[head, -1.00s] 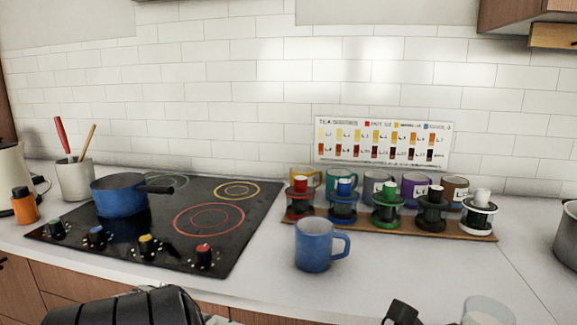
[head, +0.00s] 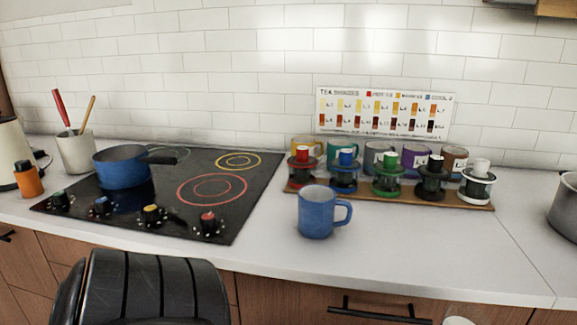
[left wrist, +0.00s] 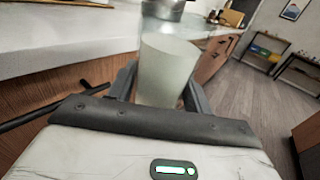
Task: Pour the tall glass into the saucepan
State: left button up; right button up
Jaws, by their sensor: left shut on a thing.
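The tall glass (left wrist: 168,68) is clear with pale whitish contents. In the left wrist view it stands roughly upright between the dark fingers of my left gripper (left wrist: 160,88), which is shut on it. It is held in front of the counter edge. In the head view only a sliver of its rim (head: 458,321) shows at the bottom edge, and the left gripper is out of frame. The blue saucepan (head: 122,168) with a dark handle sits on the cooktop at the left, far from the glass. My right gripper is not in view.
A blue mug (head: 317,213) stands on the counter right of the black cooktop (head: 215,200). Behind it, a wooden board (head: 410,198) holds several coloured stands, with mugs behind. A grey pot (head: 566,210) is at the right edge.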

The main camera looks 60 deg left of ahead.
aim_at(125, 165)
jog(key=z, duration=0.55)
jog(key=k, duration=0.7)
jog(key=z, duration=0.9)
jog(key=k, duration=1.15)
jog(key=u, duration=0.45)
jog(key=k, duration=0.9)
jog(key=u, duration=1.15)
jog(key=k, duration=0.45)
jog(key=u, duration=0.4)
